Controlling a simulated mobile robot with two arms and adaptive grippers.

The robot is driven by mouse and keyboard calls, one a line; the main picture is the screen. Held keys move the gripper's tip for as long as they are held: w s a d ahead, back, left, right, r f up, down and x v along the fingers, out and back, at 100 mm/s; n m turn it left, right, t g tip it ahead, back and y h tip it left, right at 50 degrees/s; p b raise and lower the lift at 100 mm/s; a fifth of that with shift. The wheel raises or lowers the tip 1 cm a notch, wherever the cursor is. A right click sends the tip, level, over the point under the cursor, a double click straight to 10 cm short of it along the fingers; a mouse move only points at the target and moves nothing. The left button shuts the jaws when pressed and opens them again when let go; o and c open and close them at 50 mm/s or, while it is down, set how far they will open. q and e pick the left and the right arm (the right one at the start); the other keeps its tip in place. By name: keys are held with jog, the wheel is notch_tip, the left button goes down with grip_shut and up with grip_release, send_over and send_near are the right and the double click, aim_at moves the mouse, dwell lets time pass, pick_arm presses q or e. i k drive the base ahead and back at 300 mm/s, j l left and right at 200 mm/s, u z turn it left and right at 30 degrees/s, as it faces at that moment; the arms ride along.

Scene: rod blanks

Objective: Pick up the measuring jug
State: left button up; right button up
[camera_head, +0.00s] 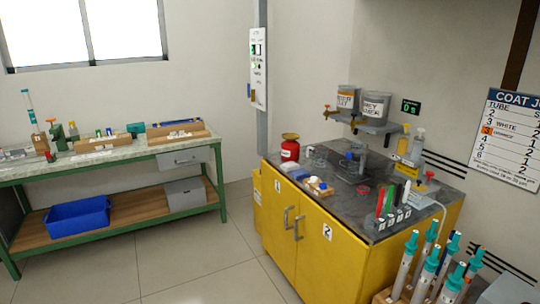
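I cannot clearly pick out the measuring jug. A small pale, clear-looking vessel (318,158) stands on the dark top of the yellow cabinet (322,250), just right of a red can (290,149). It could be the jug, but it is too small to tell. Neither of my grippers is in view.
A rack with red and green tubes (389,203) stands at the cabinet's front right. Pipette-like tools with teal tops (408,250) stand at lower right. A green-framed bench (110,158) is at left, with a blue bin (77,218) below. The tiled floor between is clear.

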aim_at(320, 155)
jog(key=i+l+u, duration=0.2)
jog(key=i, duration=1.2)
jog(key=j, duration=0.1)
